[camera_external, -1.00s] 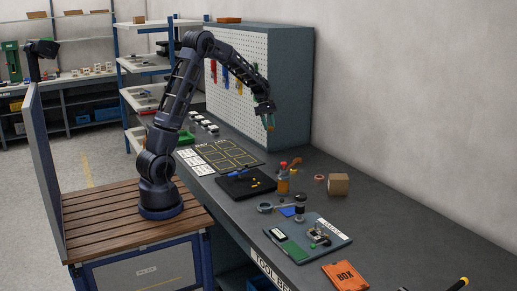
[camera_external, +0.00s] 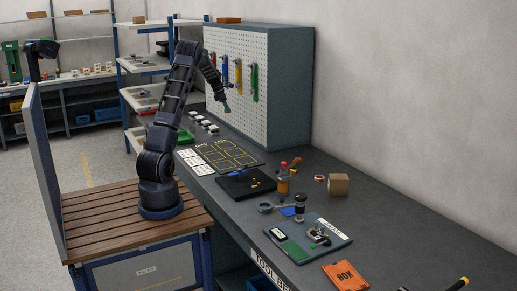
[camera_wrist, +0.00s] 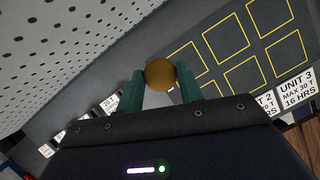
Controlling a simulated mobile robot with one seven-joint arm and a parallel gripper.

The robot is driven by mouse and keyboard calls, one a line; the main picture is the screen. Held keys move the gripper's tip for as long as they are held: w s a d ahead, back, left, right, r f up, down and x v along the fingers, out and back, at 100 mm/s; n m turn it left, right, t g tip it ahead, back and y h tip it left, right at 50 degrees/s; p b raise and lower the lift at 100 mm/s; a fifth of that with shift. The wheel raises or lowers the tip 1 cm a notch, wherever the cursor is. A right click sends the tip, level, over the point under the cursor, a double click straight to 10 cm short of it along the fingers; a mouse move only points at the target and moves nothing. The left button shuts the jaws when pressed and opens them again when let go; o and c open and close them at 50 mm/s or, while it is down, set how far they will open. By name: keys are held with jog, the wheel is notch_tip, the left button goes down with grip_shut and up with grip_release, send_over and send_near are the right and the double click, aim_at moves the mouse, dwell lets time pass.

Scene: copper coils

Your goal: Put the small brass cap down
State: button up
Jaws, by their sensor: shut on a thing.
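The small brass cap (camera_wrist: 160,73) is round and brown-gold. In the wrist view it sits between the green fingertips of my gripper (camera_wrist: 160,88), which is shut on it. In the external view my gripper (camera_external: 227,109) hangs above the bench in front of the pegboard, and the cap is too small to make out there. A dark mat with yellow outlined squares (camera_external: 228,153) lies on the bench below and nearby; in the wrist view its squares (camera_wrist: 226,40) are beyond the cap and to the right, and look empty.
The pegboard cabinet (camera_external: 285,90) with hanging tools stands behind the gripper. White label cards (camera_external: 195,161) line the mat's left side. A black tray (camera_external: 232,188) with small yellow pieces lies in front. An orange jar (camera_external: 283,186) and cardboard box (camera_external: 338,184) stand further right.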

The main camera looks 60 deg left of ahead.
jog(key=s+a+n+y, duration=0.1)
jog(key=s+a+n, duration=0.1)
jog(key=s+a, duration=0.35)
jog(key=s+a+n+y, duration=0.1)
jog(key=s+a+n, duration=0.15)
jog(key=a, duration=0.65)
send_near(208, 138)
jog(key=shift+t, duration=0.3)
jog(key=x, duration=0.6)
jog(key=shift+s+a+f, duration=0.1)
jog(key=shift+s+a, duration=0.1)
jog(key=shift+a, duration=0.2)
jog(key=shift+f, duration=0.1)
jog(key=o, duration=1)
jog(key=v, duration=1.2)
jog(key=shift+a, duration=0.2)
